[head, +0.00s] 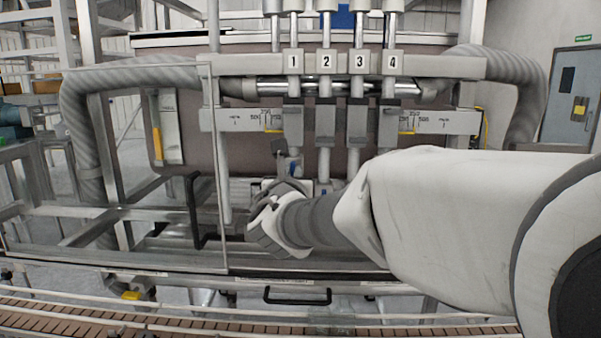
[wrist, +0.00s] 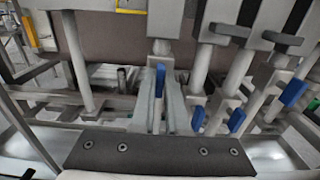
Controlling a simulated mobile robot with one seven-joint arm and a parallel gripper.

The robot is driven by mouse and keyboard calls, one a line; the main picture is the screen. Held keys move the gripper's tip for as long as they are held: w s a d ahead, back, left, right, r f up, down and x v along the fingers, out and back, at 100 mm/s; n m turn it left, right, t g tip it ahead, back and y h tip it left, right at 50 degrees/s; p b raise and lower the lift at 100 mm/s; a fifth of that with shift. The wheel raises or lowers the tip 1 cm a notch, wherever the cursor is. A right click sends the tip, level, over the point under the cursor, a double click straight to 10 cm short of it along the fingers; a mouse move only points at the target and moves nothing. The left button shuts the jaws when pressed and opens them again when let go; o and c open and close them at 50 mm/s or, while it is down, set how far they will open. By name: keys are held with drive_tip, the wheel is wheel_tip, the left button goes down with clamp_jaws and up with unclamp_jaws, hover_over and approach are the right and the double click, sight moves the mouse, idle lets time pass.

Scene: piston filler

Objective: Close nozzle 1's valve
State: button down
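Nozzle 1 (head: 294,80) is the leftmost of the numbered nozzles in the head view. The blue handle of its valve (head: 291,168) shows just above my gripper (head: 274,189), and in the wrist view that blue handle (wrist: 160,80) stands roughly upright below the nozzle. My gripper (wrist: 160,92) has its two grey fingers on either side of this handle, with only a narrow gap between them. I cannot tell whether the fingers touch the handle. My wrist and arm hide the lower part of the nozzle in the head view.
More blue valve handles (wrist: 197,119), (wrist: 236,120) and (wrist: 292,93) stand close on the right in the wrist view. A grey frame rail (head: 150,255) and a conveyor (head: 200,327) run along the front. A thin upright post (head: 222,150) stands left of my gripper.

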drive_tip(key=shift+f+b, duration=0.15)
drive_tip(key=shift+b, duration=0.45)
drive_tip(key=m+b, duration=0.9)
drive_tip(key=b, duration=0.1)
drive_tip(key=m+b, duration=0.8)
drive_tip(key=b, duration=0.3)
drive_tip(key=shift+d+f+m+b, duration=0.2)
drive_tip(key=shift+m+b, duration=0.1)
drive_tip(key=shift+m, duration=0.1)
drive_tip(key=shift+r, duration=0.15)
drive_tip(key=c, duration=0.9)
unclamp_jaws()
drive_tip(key=shift+s, duration=0.2)
